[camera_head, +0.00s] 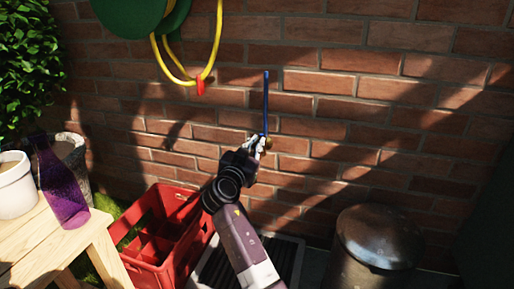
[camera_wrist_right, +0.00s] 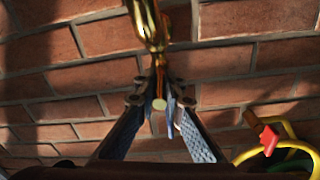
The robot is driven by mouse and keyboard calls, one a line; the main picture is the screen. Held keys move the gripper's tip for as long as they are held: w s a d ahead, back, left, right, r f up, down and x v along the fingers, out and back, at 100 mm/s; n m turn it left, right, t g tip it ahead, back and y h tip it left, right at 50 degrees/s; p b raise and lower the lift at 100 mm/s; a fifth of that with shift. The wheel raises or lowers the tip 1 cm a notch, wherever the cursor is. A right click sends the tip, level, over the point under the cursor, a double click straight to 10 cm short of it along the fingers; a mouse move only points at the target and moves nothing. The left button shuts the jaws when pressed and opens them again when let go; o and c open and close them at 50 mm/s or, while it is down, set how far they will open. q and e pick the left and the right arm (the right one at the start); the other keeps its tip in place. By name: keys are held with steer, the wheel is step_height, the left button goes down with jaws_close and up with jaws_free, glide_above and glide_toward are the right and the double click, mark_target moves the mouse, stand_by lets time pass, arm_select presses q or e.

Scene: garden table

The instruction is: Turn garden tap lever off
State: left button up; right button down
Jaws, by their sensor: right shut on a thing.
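The garden tap's blue lever (camera_head: 266,95) stands upright against the brick wall in the head view, a thin bar rising above the brass tap (camera_head: 268,143). My right gripper (camera_head: 258,143) is at the lever's lower end and hides most of the tap. In the right wrist view the brass tap (camera_wrist_right: 148,22) comes down from the top, and a slim part with blue on it lies between the fingertips of my right gripper (camera_wrist_right: 162,98). The gripper is shut on the lever near its base; the exact contact is hard to see. My left gripper is not in view.
A red crate (camera_head: 165,238) stands below, left of my right arm. A metal bin (camera_head: 378,237) is at the lower right. A yellow hose (camera_head: 217,45) hangs on the wall. A wooden table (camera_head: 60,247) with a purple bottle (camera_head: 60,187) and white pot (camera_head: 14,190) is at left.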

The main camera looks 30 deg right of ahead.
steer(key=c, duration=2)
jaws_free()
steer(key=shift+a, duration=0.1)
steer(key=v, duration=0.7)
steer(key=shift+s+a, duration=0.15)
